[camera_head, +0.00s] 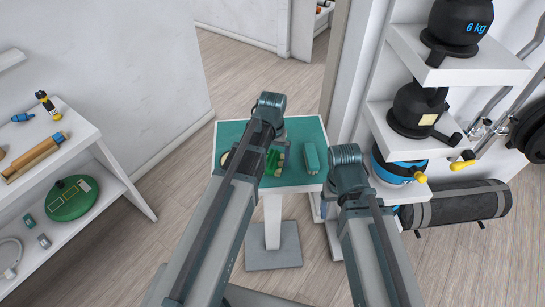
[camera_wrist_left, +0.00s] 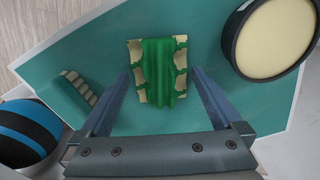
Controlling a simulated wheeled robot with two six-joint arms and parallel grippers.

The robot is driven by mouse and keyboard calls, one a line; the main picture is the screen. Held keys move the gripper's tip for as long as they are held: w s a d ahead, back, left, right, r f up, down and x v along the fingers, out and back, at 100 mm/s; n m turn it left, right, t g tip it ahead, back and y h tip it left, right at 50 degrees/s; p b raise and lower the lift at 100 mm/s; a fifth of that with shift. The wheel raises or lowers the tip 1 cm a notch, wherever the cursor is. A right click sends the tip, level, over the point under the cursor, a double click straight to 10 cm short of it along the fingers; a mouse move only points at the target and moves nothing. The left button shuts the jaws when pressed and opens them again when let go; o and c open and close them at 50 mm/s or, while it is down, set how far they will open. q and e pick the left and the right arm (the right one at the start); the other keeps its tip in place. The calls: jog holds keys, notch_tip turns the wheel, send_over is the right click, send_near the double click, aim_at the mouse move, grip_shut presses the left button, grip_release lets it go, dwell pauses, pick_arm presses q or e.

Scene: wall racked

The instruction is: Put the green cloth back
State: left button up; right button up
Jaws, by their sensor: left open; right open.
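The green cloth (camera_head: 274,161) lies on the teal top of a small stand (camera_head: 290,179), partly covered by my left arm in the head view. In the left wrist view the cloth (camera_wrist_left: 160,72) is green with beige patches along both sides and a raised plain green fold in the middle. My left gripper (camera_wrist_left: 161,78) is open, with one finger on each side of the cloth. I cannot tell whether the fingers touch it. My right arm reaches to the right of the stand; its gripper is hidden.
A teal block (camera_head: 311,158) lies right of the cloth. A round beige-topped item (camera_wrist_left: 270,38) lies on the other side. A rack with kettlebells (camera_head: 418,108) and a rolled mat (camera_head: 458,207) stands right. A white shelf (camera_head: 95,150) with small items stands left.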

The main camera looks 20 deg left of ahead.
pick_arm(q)
notch_tip(320, 180, up, 14)
jog(key=p, duration=1.3)
jog(key=shift+f, duration=0.25)
jog(key=shift+f, duration=0.2)
notch_tip(320, 180, down, 13)
jog(key=b, duration=1.3)
jog(key=shift+f, duration=0.1)
